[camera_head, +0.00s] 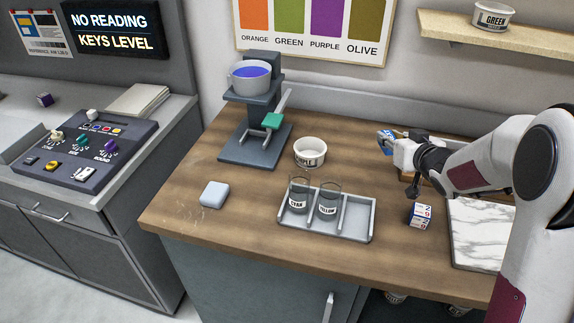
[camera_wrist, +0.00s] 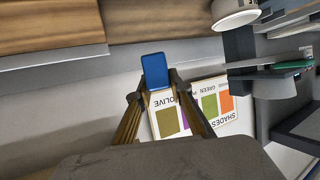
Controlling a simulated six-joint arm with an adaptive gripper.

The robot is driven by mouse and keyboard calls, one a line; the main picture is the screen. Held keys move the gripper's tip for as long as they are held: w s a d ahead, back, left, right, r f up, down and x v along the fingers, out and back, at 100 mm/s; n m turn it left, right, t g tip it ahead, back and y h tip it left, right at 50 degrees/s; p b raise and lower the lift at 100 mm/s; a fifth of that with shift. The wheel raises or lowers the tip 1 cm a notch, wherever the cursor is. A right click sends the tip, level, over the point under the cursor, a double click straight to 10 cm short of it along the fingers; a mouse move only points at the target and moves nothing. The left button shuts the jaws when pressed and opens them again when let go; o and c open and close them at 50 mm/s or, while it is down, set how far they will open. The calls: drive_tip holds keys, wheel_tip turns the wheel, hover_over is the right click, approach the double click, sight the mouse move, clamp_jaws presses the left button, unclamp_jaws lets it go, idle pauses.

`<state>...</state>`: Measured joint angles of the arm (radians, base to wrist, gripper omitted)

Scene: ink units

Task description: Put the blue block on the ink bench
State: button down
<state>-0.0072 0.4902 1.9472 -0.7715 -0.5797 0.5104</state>
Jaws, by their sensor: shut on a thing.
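The blue block (camera_head: 385,144) is held between the fingers of my gripper (camera_head: 390,143), at the back right of the wooden-topped ink bench (camera_head: 240,215). In the wrist view the blue block (camera_wrist: 155,70) stands out past the fingertips (camera_wrist: 157,88), gripped from both sides. The fingers partly hide it in the head view. It appears to be above the bench top, though the height of any gap is hard to tell.
A grey tray (camera_head: 359,221) with CYAN and YELLOW jars stands mid-bench. A white bowl (camera_head: 310,153), a dark stand (camera_head: 250,150), a pale pad (camera_head: 214,194), a numbered cube (camera_head: 420,215) and a marble slab (camera_head: 482,235) surround it.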

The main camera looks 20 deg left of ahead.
drive_tip(key=w+a+n+g+y, duration=0.2)
drive_tip(key=a+n+y, duration=0.2)
drive_tip(key=a, duration=0.3)
drive_tip(key=shift+w+f+g, duration=0.3)
drive_tip(key=shift+w, duration=0.05)
drive_tip(key=shift+f, duration=3.15)
drive_tip(key=shift+f, duration=0.1)
drive_tip(key=shift+f, duration=1.75)
drive_tip(key=shift+f, duration=0.15)
